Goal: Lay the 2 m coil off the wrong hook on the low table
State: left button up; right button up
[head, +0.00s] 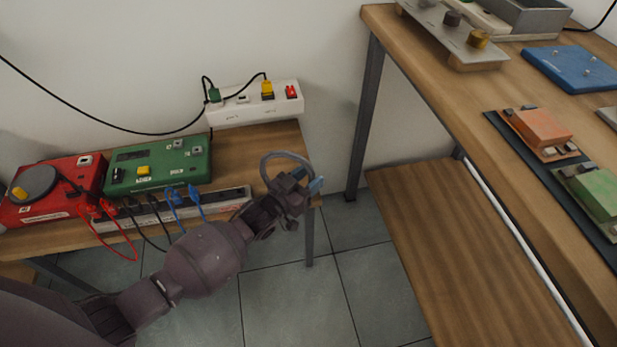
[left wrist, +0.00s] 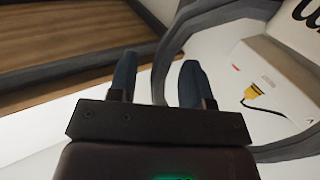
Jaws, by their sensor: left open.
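A grey coil (head: 287,157) shows as a ring at my left gripper, in front of the right end of the wooden bench by the wall. My left gripper (head: 308,182) is open at the ring's lower right side. In the left wrist view the coil (left wrist: 225,12) is a large grey loop, and part of its band runs between the two open blue fingers (left wrist: 156,80). I cannot tell whether the fingers touch it. No hook can be made out. A low wooden surface (head: 450,240), perhaps the low table, lies at the right. My right gripper is not in view.
The bench holds a red device (head: 62,180), a green device (head: 160,165) and a grey strip (head: 225,200) with hanging leads. A white socket strip (head: 255,105) is behind. A higher workbench (head: 430,60) carries parts at the right. The low wooden surface looks bare.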

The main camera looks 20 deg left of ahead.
pick_arm(q)
jog(key=shift+s+r, duration=0.1)
jog(key=shift+r, duration=0.1)
jog(key=p+v, duration=0.2)
jog(key=v, duration=0.9)
jog(key=shift+s+a, duration=0.25)
jog(key=shift+s, duration=0.1)
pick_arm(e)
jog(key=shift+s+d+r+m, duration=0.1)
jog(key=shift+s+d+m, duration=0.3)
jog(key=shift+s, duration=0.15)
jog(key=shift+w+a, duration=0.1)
